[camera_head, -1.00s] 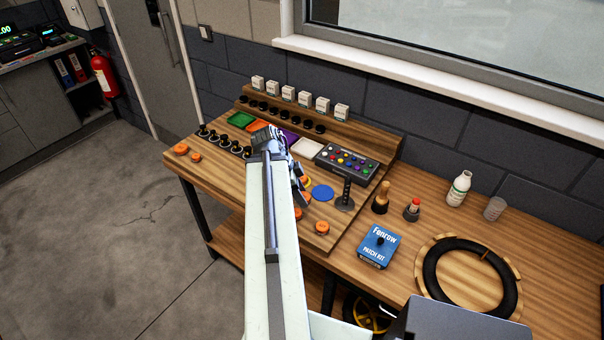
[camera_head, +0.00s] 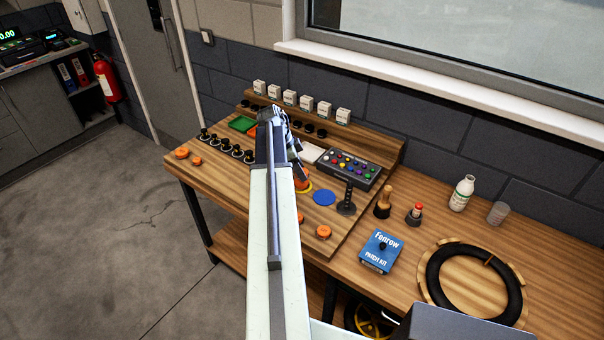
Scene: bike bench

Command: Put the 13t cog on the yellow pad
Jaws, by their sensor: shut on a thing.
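My arm rises through the middle of the view, and my gripper (camera_head: 300,172) hangs down from its end, small and partly hidden by the arm. It is shut on an orange cog (camera_head: 302,183), which shows just below the fingers. The tooth count cannot be read. The yellow pad (camera_head: 306,190) shows only as a thin rim under and beside the orange cog, left of the blue pad (camera_head: 324,198). I cannot tell whether the cog touches the pad or is above it.
More orange pieces lie at the board's left (camera_head: 182,153) and front (camera_head: 323,232). A button box (camera_head: 348,167), a black upright post (camera_head: 346,198) and black knobs (camera_head: 228,147) stand around. A green pad (camera_head: 241,123) is farther back. A blue patch kit (camera_head: 380,251) is to the right.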

